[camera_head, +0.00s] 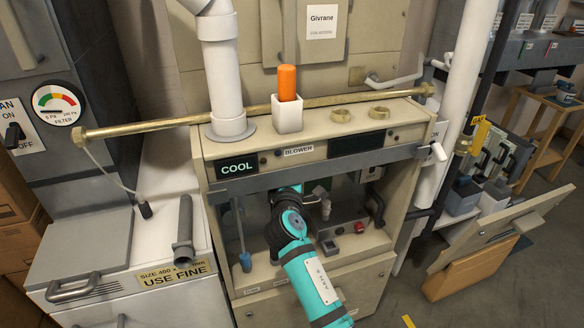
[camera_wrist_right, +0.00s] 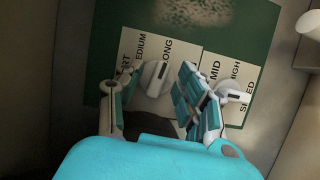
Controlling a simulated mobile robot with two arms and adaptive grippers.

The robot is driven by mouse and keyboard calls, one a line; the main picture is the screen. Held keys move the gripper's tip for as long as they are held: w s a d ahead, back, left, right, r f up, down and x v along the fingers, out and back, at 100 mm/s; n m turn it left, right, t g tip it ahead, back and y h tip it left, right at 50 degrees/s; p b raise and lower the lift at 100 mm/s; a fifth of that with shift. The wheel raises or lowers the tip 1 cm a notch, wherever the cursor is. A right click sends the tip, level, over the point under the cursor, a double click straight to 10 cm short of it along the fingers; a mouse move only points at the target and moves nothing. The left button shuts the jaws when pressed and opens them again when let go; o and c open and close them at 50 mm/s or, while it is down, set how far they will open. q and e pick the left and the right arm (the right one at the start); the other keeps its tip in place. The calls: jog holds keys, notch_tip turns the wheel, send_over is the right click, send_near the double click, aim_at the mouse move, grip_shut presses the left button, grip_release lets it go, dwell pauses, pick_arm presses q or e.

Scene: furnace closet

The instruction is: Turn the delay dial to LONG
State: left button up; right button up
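The delay dial (camera_wrist_right: 157,78) is a pale knob on a card with partly hidden words reading SHORT, MEDIUM and LONG. It shows in the right wrist view. Its raised bar stands nearly upright, but I cannot tell exactly which word it marks. My right gripper (camera_wrist_right: 158,72) is open, with one finger left of the dial and the other right of it. I cannot tell whether either finger touches the knob. In the head view my right arm reaches into the open blower cabinet (camera_head: 215,210), and its gripper is hidden there. My left gripper is not in view.
A second dial (camera_wrist_right: 232,95), marked MID and HIGH speed, sits close right of the right finger. The cabinet has a grey crossbar (camera_head: 320,172) above the opening. A blue-handled tool (camera_head: 244,260) and a red switch (camera_head: 359,227) are inside. A brass pipe (camera_head: 160,124) runs above.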

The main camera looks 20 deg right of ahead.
jog(key=shift+s, duration=0.1)
jog(key=v, duration=0.7)
jog(key=shift+s, duration=0.2)
